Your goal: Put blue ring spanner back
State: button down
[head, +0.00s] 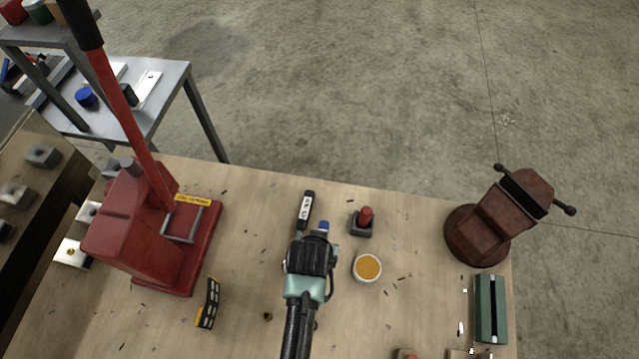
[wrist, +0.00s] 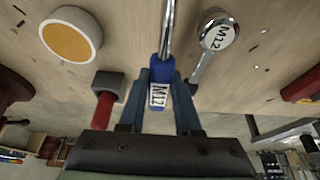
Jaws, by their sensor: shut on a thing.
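The blue ring spanner (wrist: 158,70) is held in my gripper (wrist: 161,85) in the wrist view. Its blue handle carries a white M12 label, and its shiny shank runs up out of the picture. Both fingers close on the handle from its sides. In the head view, my gripper (head: 317,243) is over the middle of the workbench, and the spanner's blue end (head: 323,227) shows just beyond it. The rest of the spanner is hidden under my gripper there. Whether it touches the bench is unclear.
A shiny piece marked M12 (wrist: 220,37) lies beside the spanner. A dark labelled piece (head: 305,210), red-topped block (head: 363,222) and orange-filled round tin (head: 367,268) are close by. A red press (head: 150,235) stands left, a brown vise (head: 500,220) right.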

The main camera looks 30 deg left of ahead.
jog(key=shift+f, duration=1.65)
jog(key=shift+f, duration=0.2)
jog(key=c, duration=0.6)
grip_release()
jog(key=shift+r, duration=0.1)
jog(key=v, duration=1.2)
jog(key=shift+r, duration=0.1)
